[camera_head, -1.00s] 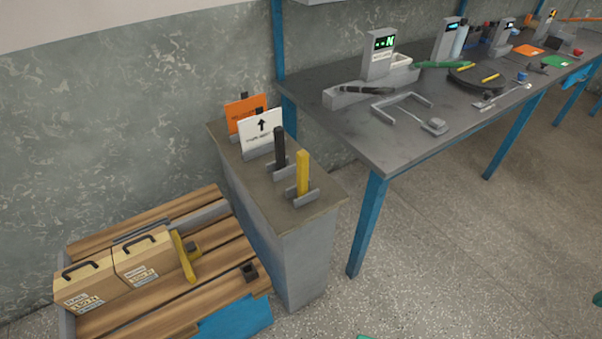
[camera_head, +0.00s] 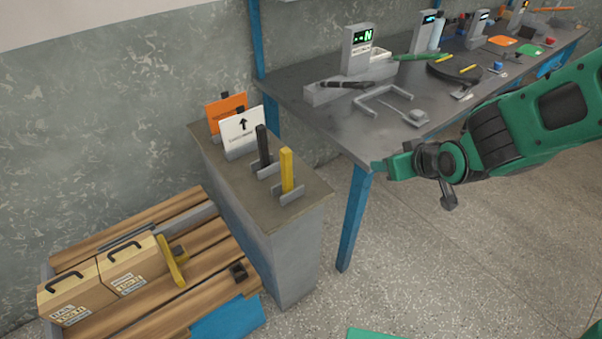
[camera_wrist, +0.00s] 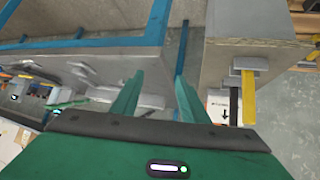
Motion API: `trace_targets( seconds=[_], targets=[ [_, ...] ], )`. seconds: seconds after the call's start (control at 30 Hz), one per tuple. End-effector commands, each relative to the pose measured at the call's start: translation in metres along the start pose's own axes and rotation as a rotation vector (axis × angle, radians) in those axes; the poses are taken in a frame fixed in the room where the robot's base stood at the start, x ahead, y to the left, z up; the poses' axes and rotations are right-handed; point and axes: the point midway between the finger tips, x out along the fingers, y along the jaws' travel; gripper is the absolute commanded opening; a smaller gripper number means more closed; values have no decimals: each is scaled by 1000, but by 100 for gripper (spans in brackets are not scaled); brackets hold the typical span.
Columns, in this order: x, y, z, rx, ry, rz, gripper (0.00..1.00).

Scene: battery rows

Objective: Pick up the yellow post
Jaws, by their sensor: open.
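The yellow post (camera_head: 287,171) stands upright in a grey holder near the front right end of the narrow grey cabinet's top. In the wrist view the yellow post (camera_wrist: 249,98) shows at the right, beyond and apart from my fingers. My gripper (camera_head: 378,166) is in the air to the right of the post, in front of the workbench. In the wrist view my gripper (camera_wrist: 155,90) shows two green fingers spread apart with nothing between them.
A black post (camera_head: 263,146) stands just behind the yellow one. A white arrow card (camera_head: 243,129) and an orange card (camera_head: 226,108) stand farther back. The workbench (camera_head: 350,128) is at the right, and a wooden pallet (camera_head: 180,218) with two boxes is at lower left.

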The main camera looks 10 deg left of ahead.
Motion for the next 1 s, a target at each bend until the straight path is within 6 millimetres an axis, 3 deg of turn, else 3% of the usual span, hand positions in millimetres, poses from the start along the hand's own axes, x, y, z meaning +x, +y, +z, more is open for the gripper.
trace_targets(
  seconds=[0.03,0.1,0.2,0.33,0.5,0.8,1.0],
  targets=[
    [14,-39,-7,-41,53,-63,41],
    [23,-84,-20,-78,136,-134,41],
    [28,-138,-31,-108,237,-219,41],
    [26,-184,-39,-120,326,-293,41],
    [27,-208,-45,-120,374,-328,41],
    [63,-222,-60,-119,377,-328,41],
    [73,-226,-64,-119,377,-327,41]
  ],
)
